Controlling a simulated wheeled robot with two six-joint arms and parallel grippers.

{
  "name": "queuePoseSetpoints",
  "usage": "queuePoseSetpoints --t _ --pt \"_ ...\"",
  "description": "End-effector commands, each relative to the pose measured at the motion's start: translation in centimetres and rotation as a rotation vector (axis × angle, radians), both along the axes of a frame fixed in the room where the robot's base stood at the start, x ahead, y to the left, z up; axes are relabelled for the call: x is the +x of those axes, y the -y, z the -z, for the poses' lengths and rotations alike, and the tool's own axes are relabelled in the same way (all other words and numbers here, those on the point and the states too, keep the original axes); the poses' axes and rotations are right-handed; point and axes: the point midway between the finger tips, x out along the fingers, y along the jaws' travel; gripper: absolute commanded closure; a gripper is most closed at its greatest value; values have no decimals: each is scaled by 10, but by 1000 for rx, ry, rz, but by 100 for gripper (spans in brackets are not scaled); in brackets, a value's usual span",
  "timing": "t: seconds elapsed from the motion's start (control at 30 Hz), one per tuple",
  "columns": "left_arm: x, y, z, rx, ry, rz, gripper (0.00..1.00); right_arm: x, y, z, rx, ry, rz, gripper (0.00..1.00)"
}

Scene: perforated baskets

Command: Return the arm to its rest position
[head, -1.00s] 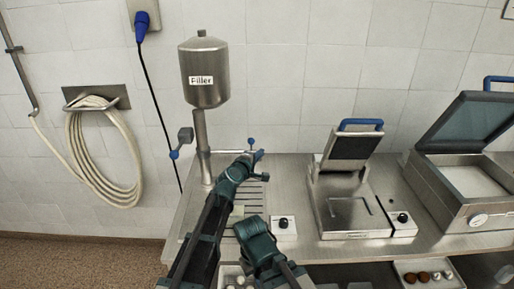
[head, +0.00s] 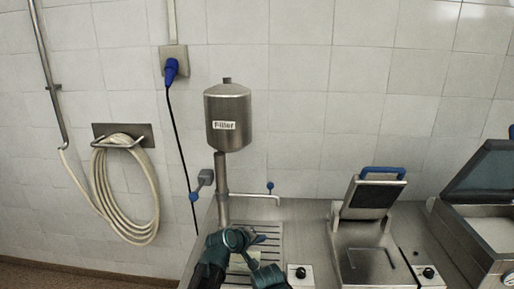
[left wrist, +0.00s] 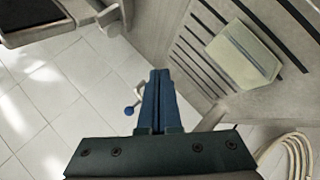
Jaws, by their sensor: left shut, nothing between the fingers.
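My left gripper (head: 258,239) is in the head view, low over the slotted drain grate (head: 268,232) in front of the filler (head: 228,118). In the left wrist view its blue fingers (left wrist: 156,78) are pressed together with nothing between them. A pale green block (left wrist: 243,55) lies on the grate, apart from the fingertips. In the head view the block (head: 240,266) is partly hidden by my arm. My right gripper is not visible.
The filler's spout with a blue-knobbed lever (head: 270,187) is just behind the gripper. A press with a blue handle (head: 383,173) and an open-lidded machine (head: 470,225) stand to the right. A coiled hose (head: 122,190) hangs on the tiled wall.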

Motion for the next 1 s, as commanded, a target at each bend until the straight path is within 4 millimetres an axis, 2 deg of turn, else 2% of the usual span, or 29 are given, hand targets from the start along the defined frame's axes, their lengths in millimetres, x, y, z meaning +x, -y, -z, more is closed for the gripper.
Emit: queuePoseSetpoints --t 0.03,0.1,0.23,0.4,0.7,0.8,1.0 --pt "-29 -26 18 117 -45 52 100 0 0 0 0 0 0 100" --pt "-59 -56 40 262 -113 125 100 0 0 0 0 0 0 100" --pt "-105 -103 66 452 -230 223 100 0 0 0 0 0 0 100" --pt "-150 -146 82 600 -356 308 100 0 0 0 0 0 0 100" --pt "-220 -205 92 766 -558 415 100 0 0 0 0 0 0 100" --pt "-222 -179 92 789 -548 472 100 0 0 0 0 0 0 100" --pt "-239 -143 93 844 -551 574 100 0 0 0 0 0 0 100"
